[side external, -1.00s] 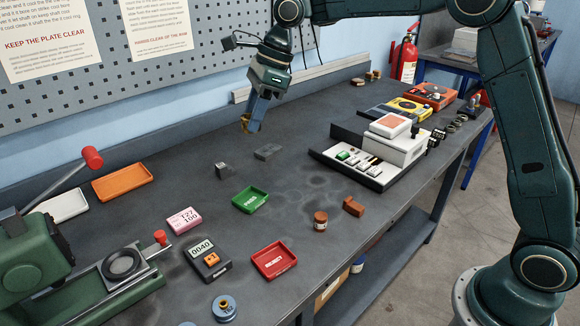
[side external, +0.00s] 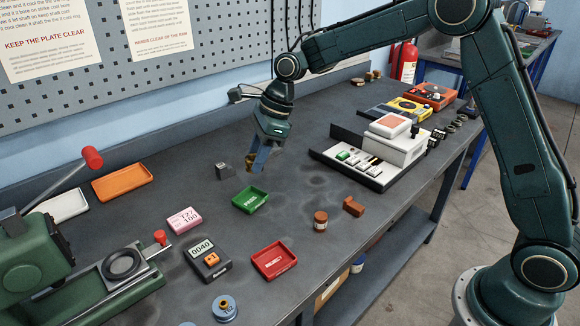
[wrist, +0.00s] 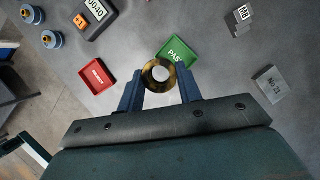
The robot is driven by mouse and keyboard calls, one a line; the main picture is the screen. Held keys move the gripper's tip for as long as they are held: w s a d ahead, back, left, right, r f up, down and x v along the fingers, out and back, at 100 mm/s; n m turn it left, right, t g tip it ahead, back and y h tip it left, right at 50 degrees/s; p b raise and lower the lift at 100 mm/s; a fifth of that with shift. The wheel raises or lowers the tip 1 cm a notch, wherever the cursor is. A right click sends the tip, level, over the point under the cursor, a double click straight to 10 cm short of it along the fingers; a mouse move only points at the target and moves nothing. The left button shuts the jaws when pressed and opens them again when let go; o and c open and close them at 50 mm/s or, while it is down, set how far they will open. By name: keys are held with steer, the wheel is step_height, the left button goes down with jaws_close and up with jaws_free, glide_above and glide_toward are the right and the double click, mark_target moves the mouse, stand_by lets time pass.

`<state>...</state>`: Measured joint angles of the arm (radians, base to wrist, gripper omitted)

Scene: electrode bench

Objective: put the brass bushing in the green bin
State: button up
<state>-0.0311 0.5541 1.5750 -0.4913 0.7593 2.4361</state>
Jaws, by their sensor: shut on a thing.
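My gripper (side external: 257,165) is shut on the brass bushing (side external: 249,162), a small gold ring. The wrist view shows the bushing (wrist: 158,75) between the two blue fingertips, its round opening facing the camera. The green bin (side external: 250,200) is a shallow tray marked PASS on the bench. In the side view the bushing is held in the air above and behind the green bin. In the wrist view the green bin (wrist: 178,52) lies just beyond the bushing, which overlaps its near left corner.
A red tray (side external: 274,261) marked REJECT lies in front of the green bin. A grey block (side external: 224,170) stands behind it.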

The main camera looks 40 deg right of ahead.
steer(key=shift+f, duration=4.85)
steer(key=shift+f, duration=0.15)
steer(key=o, duration=1.2)
steer(key=v, duration=1.2)
